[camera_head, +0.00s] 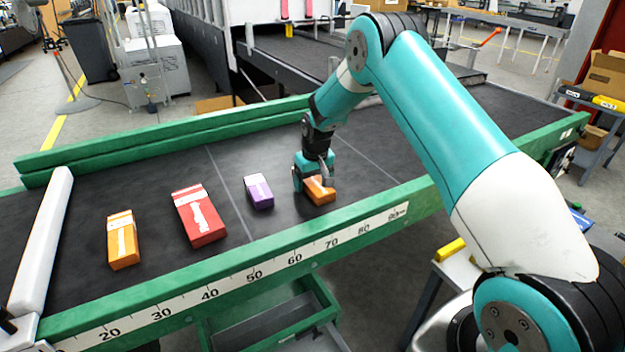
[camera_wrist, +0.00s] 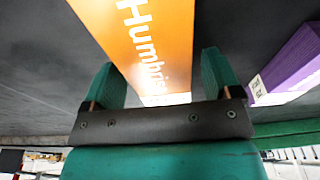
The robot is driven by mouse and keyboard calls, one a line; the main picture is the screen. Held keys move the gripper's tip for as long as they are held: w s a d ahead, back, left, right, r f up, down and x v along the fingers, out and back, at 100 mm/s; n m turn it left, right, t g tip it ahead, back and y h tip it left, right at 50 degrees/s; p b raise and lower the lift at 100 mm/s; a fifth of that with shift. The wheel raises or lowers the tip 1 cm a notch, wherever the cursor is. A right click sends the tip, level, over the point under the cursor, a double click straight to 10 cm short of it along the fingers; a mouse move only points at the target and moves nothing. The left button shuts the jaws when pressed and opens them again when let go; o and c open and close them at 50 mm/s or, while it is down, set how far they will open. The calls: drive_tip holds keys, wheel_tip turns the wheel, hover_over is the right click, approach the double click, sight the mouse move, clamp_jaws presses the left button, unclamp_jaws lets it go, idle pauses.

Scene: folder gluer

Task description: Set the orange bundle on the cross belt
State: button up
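An orange box with white print (camera_head: 319,191) lies on the dark cross belt (camera_head: 370,165), right of a purple box. My gripper (camera_head: 314,178) is at the rear left of this box, low over the belt. In the wrist view the orange box (camera_wrist: 150,45) runs up from between the two spread fingers of my gripper (camera_wrist: 163,80). A narrow gap shows at the right finger, and the left finger overlaps the box's edge in the picture. I cannot see the fingertips touching it. Another orange box (camera_head: 123,241) lies on the belt farther left.
A red box (camera_head: 199,215) and the purple box (camera_head: 259,191) lie on the belt left of my gripper. Green rails (camera_head: 180,137) edge the belt; the front rail carries a number scale (camera_head: 255,274). A white bar (camera_head: 41,240) crosses the left end. The belt's right part is clear.

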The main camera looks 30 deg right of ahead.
sight(315, 183)
drive_tip(key=shift+r, duration=0.6)
wheel_tip(315, 183, up, 11)
drive_tip(key=s+b, duration=0.1)
drive_tip(key=s, duration=0.1)
drive_tip(key=s+a+r+n+y, duration=0.1)
drive_tip(key=s+a+r+n, duration=0.1)
drive_tip(key=s+a+r, duration=0.65)
drive_tip(key=s+a+r+n+y, duration=0.1)
drive_tip(key=s+a, duration=0.3)
drive_tip(key=s, duration=0.5)
drive_tip(key=s+a+r+n+g+y, duration=0.1)
drive_tip(key=s+a, duration=0.3)
drive_tip(key=s, duration=0.6)
drive_tip(key=s+a+r+n+y, duration=0.1)
drive_tip(key=s+a+n, duration=0.2)
drive_tip(key=s, duration=0.7)
drive_tip(key=shift+a+g, duration=0.4)
drive_tip(key=shift+a, duration=0.2)
